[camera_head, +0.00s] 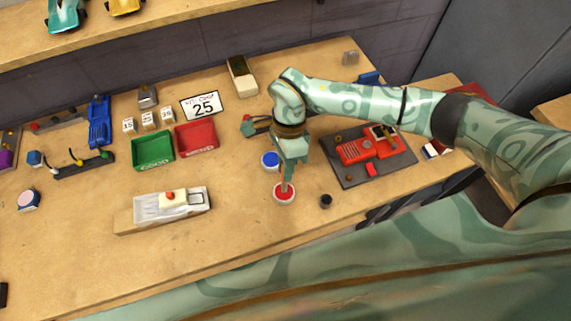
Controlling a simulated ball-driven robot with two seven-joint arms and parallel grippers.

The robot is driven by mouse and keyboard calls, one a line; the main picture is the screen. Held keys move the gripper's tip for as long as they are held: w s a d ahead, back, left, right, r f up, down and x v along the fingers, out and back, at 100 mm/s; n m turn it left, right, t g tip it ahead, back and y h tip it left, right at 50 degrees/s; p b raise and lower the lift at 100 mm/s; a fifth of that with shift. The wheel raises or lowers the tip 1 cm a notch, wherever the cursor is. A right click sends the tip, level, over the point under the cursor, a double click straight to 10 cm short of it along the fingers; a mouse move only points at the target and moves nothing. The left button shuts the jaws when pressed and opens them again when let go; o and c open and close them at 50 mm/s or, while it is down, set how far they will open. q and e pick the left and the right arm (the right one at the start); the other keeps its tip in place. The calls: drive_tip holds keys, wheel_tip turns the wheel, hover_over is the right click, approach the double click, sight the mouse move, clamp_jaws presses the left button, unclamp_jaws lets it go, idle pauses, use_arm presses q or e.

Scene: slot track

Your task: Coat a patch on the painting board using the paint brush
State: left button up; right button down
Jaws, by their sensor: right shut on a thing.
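My right gripper (289,168) points down over the bench, shut on the paint brush (284,187). Only a short lower part of the brush shows below the fingers. Its tip is at the red paint in a white pot (283,195); I cannot tell how deep it sits. A blue paint pot (270,160) stands just behind and to the left. A wooden board (125,222) lies front left, with a grey-white car-shaped piece (190,205) and a small red knob on it. I cannot tell for sure that this is the painting board. My left gripper is not in view.
Green (153,152) and red (196,138) trays stand behind the board, near a "25" sign (203,106). A dark mat (340,174) with red car parts lies right. A small dark pot (325,201) stands near the front edge.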

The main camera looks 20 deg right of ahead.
drive_tip(key=shift+f, duration=0.45)
idle(1.0)
drive_tip(key=shift+r+p, duration=2.45)
drive_tip(key=shift+r, duration=1.2)
drive_tip(key=shift+f, duration=0.1)
